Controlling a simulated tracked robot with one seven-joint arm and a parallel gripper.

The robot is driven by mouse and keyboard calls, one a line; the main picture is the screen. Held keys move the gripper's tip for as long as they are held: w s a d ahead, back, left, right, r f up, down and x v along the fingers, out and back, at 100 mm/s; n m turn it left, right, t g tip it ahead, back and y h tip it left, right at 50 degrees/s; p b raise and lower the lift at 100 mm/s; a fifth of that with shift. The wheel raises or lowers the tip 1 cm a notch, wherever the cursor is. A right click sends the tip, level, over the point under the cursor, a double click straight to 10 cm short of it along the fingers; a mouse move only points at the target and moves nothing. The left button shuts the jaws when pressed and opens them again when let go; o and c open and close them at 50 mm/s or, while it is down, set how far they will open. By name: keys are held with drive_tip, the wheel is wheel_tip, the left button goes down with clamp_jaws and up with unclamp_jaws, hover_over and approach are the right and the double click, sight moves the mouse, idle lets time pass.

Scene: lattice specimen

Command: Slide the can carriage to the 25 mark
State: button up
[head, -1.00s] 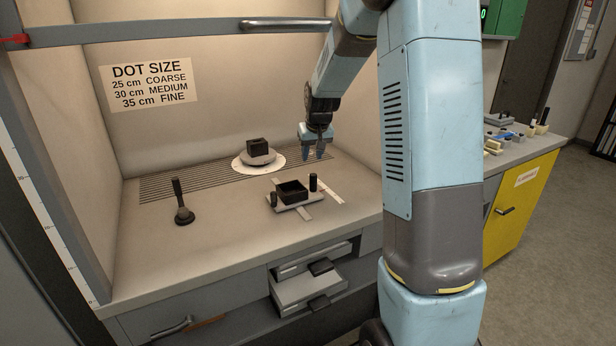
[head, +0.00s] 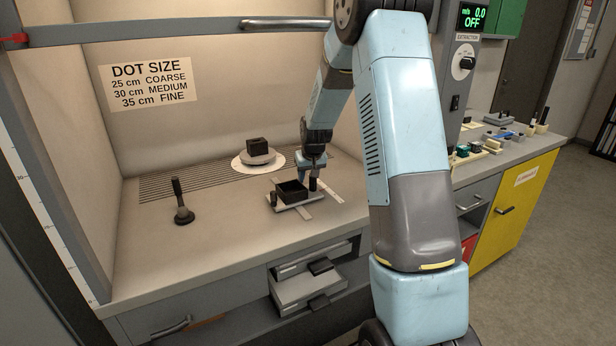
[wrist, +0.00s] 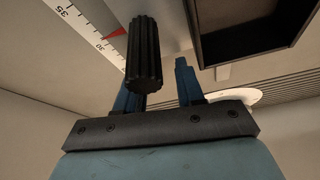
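The can carriage (head: 297,203) is a pale plate bearing an open black box (head: 291,190); the box also shows in the wrist view (wrist: 245,40). A black ribbed knob (wrist: 143,55) stands upright at its right end, also visible in the head view (head: 313,184). In the wrist view, a red pointer (wrist: 116,33) lies close to the 30 on the white scale (wrist: 82,28). My gripper (wrist: 158,85) is open, its blue fingers apart. It is down at the knob, which hides part of one finger; I cannot tell whether they touch.
A dark block (head: 257,146) sits on a round white disc (head: 240,164) behind the carriage. A black-handled tool (head: 181,203) stands left on the bench. The hood's side wall and raised front bar (head: 190,32) bound the space. The bench between tool and carriage is clear.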

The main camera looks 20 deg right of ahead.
drive_tip(key=shift+c, duration=0.4)
clamp_jaws()
idle(0.9)
drive_tip(key=shift+o, duration=0.4)
unclamp_jaws()
drive_tip(key=v, duration=1.3)
drive_tip(key=shift+s+r, duration=0.2)
drive_tip(key=shift+r, duration=0.05)
